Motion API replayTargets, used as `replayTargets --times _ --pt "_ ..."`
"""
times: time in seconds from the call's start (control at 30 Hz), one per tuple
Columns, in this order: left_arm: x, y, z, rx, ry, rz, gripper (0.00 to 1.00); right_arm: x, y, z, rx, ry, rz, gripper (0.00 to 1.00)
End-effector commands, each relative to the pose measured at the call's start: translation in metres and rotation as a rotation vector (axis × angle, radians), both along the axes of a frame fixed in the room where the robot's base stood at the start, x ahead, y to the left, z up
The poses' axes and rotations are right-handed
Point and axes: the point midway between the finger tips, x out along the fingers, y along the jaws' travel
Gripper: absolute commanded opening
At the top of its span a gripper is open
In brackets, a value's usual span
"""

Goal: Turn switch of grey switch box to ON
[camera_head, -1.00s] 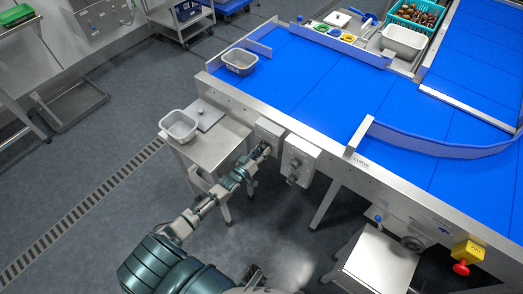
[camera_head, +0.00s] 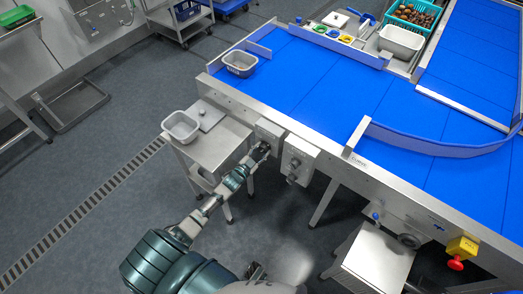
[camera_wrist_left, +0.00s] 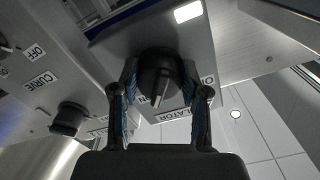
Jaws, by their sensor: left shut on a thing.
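The grey switch box (camera_head: 268,129) is mounted on the side of the blue conveyor's frame. My left gripper (camera_head: 263,147) is at its front face. In the left wrist view, the switch is a round black knob (camera_wrist_left: 159,76) with a white pointer line. My left gripper (camera_wrist_left: 158,100) is shut on this knob, one finger on each side.
A steel side table (camera_head: 216,150) with a grey tub (camera_head: 181,128) stands on the left. Open floor lies left.

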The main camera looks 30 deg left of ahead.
Motion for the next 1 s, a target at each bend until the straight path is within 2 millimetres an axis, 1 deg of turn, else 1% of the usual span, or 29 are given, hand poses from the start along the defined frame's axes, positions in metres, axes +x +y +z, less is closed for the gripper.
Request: replayTargets --times 0.03,0.3,0.87,0.9,1.0 --pt "0.0023 0.0014 0.0070 0.026 -0.017 0.001 0.10 -0.0001 0.0001 0.0000 0.000 0.001 0.000 0.40" --pt "0.0024 0.0010 0.0068 0.132 -0.025 0.000 0.10 -0.0027 -0.0009 -0.0039 -0.001 0.007 0.001 0.40" --pt "0.0025 -0.0006 0.0063 0.163 -0.027 -0.002 0.10 -0.0023 -0.0007 -0.0043 -0.001 0.002 0.001 0.40" --pt "0.0025 -0.0007 0.0063 0.163 -0.027 -0.002 0.47 -0.0024 -0.0007 -0.0043 -0.001 0.003 0.001 0.40" --pt "0.0024 -0.0009 0.0056 0.164 -0.025 -0.002 0.70 -0.0025 -0.0006 -0.0043 -0.001 0.003 0.001 0.40"
